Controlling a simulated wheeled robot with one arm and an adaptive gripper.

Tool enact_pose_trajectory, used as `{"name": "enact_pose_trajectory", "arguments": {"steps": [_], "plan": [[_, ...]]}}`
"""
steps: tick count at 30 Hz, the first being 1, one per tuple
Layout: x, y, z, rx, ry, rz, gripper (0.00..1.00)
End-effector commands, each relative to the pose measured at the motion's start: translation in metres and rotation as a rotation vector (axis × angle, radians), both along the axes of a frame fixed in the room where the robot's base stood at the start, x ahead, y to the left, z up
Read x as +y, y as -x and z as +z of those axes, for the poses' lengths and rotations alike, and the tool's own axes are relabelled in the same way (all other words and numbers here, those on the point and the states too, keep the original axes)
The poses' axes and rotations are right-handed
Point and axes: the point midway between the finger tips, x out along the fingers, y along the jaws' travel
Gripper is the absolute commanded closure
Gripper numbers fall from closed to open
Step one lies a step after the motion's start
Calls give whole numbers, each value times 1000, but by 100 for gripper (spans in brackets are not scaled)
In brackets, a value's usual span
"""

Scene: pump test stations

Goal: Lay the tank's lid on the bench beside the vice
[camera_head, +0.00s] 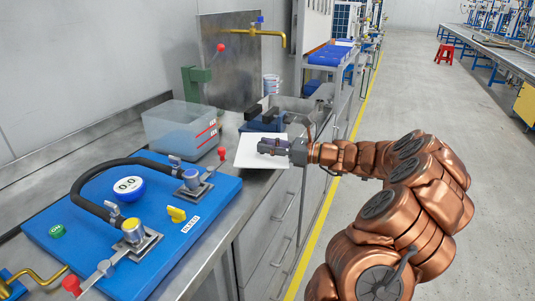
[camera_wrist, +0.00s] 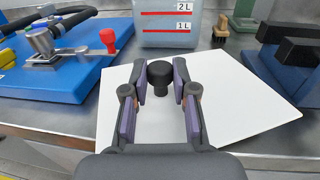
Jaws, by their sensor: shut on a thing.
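The lid is a flat white plate (camera_head: 250,158) with a black knob; it also shows in the wrist view (camera_wrist: 235,95). My gripper (camera_head: 270,148) is shut on the knob (camera_wrist: 160,80), with one finger on each side. The lid is level, near the bench's front edge, between the tank and the vice; I cannot tell whether it touches the bench. The clear tank (camera_head: 178,128) stands open-topped behind and left of it. The blue vice (camera_head: 262,124) with dark jaws is just beyond the lid, and to its right in the wrist view (camera_wrist: 290,70).
A blue pump board (camera_head: 190,238) with a hose, valves and gauge fills the bench (camera_head: 212,271) at left. A red-knobbed lever (camera_wrist: 108,38) stands near the lid. Behind are a green stand (camera_head: 194,82) and brass pipe.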

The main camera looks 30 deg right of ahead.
Motion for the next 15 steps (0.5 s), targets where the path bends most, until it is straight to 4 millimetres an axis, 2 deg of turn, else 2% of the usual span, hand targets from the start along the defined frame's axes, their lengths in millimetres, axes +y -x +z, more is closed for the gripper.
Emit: {"name": "enact_pose_trajectory", "arguments": {"steps": [1,5,15], "plan": [[-1,0,-9,2,-2,-2,100],[-1,0,-22,0,0,-2,100],[-1,0,-24,-1,0,-1,100]]}}
